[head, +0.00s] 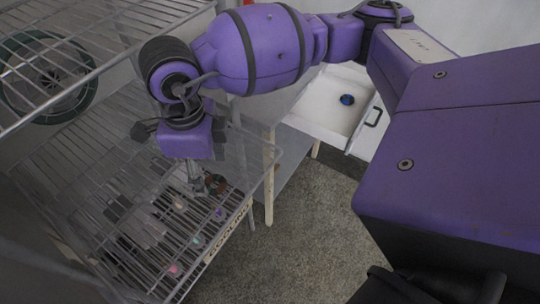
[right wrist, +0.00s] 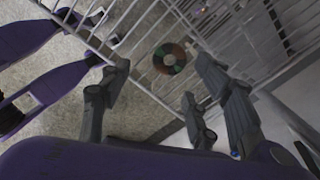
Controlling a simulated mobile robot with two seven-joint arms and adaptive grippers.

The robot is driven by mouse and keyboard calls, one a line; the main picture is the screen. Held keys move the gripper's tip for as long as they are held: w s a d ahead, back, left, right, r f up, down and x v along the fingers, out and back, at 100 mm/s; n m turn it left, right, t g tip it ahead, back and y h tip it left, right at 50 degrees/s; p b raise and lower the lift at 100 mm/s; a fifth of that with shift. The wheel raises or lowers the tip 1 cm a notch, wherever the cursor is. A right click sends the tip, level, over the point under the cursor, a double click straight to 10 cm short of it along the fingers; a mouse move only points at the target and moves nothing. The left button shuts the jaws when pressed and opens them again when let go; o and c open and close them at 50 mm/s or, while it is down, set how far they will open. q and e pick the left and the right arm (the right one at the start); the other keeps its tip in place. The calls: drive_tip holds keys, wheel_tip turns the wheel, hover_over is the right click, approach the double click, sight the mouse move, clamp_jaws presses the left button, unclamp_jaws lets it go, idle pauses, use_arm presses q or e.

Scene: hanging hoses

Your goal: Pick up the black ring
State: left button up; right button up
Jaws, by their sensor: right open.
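A dark ring-shaped disc with reddish-brown and greenish parts and a pale centre shows in the right wrist view (right wrist: 169,58). It lies on or behind the wire rack, between and beyond the fingertips; I cannot tell the exact gap. In the head view the dark ring (head: 216,184) shows small at the rack's right side, beside my right gripper (head: 199,187). My right gripper points down with its fingers spread and nothing between them; its fingers also show in the right wrist view (right wrist: 163,88). My left gripper is not in view.
Wire shelving (head: 130,215) with a "COOLING" label (head: 228,235) fills the left, with small coloured items on it. An upper wire shelf (head: 90,40) overhangs. An open white drawer (head: 325,112) holds a dark blue round thing (head: 347,99). Carpet (head: 290,230) is clear.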

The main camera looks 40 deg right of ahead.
sight(213, 181)
drive_tip(key=shift+w+d+f+h, duration=0.3)
drive_tip(key=shift+w+d+f, duration=0.1)
drive_tip(key=shift+d, duration=0.25)
wheel_tip(213, 181, down, 6)
drive_tip(key=shift+s+f, duration=0.1)
drive_tip(key=shift+f, duration=0.15)
drive_tip(key=c, duration=1)
drive_tip(key=shift+o, duration=0.2)
drive_tip(key=shift+r, duration=0.1)
